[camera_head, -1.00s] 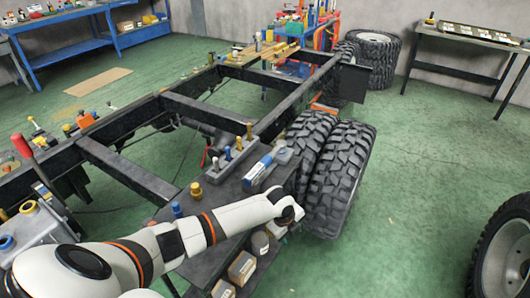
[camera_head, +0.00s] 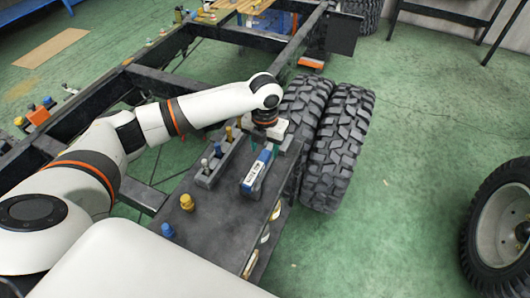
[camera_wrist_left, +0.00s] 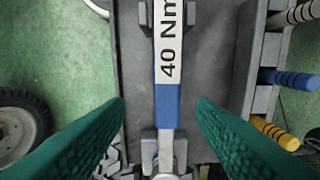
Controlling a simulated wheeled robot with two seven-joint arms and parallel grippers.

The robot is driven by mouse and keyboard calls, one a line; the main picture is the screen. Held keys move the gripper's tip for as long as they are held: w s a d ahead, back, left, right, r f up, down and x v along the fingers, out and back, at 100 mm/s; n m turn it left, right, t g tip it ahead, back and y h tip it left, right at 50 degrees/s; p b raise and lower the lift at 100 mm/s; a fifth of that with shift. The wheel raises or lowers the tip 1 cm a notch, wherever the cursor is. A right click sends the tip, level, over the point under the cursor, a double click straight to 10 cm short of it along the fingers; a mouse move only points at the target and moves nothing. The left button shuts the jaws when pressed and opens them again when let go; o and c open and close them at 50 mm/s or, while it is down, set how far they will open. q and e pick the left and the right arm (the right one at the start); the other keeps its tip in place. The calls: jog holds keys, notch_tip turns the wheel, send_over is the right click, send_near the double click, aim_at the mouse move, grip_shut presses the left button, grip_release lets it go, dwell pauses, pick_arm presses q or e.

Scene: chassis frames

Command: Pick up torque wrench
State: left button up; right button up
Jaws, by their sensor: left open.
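The torque wrench (camera_head: 257,172) has a blue and white body and lies on a dark cart top, in the head view. In the left wrist view the torque wrench (camera_wrist_left: 168,101) runs up the middle, marked "40 Nm" on white, with grey holder blocks beside it. My left gripper (camera_head: 263,148) is over the far end of the wrench, partly hidden by my wrist. In the left wrist view my left gripper (camera_wrist_left: 160,103) has its green fingers wide apart, one on each side of the wrench, with clear gaps. My right gripper is not in view.
A grey rack (camera_head: 219,163) with upright yellow-topped and grey tools stands left of the wrench. A yellow knob (camera_head: 187,202) and a blue one (camera_head: 168,230) stand nearer on the cart. Large tyres (camera_head: 338,145) stand close to the right. The black chassis frame (camera_head: 170,87) lies behind.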

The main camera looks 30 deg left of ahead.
aim_at(263, 157)
pick_arm(q)
jog(key=shift+a+f, duration=0.1)
jog(key=shift+f, duration=0.5)
jog(key=shift+w+a+f, duration=0.1)
jog(key=shift+w+f, duration=0.05)
jog(key=shift+f, duration=0.1)
notch_tip(263, 157, down, 2)
jog(key=shift+a+p, duration=0.15)
jog(key=shift+p, duration=0.25)
notch_tip(263, 157, down, 2)
jog(key=shift+f, duration=0.6)
jog(key=shift+r, duration=0.1)
grip_shut()
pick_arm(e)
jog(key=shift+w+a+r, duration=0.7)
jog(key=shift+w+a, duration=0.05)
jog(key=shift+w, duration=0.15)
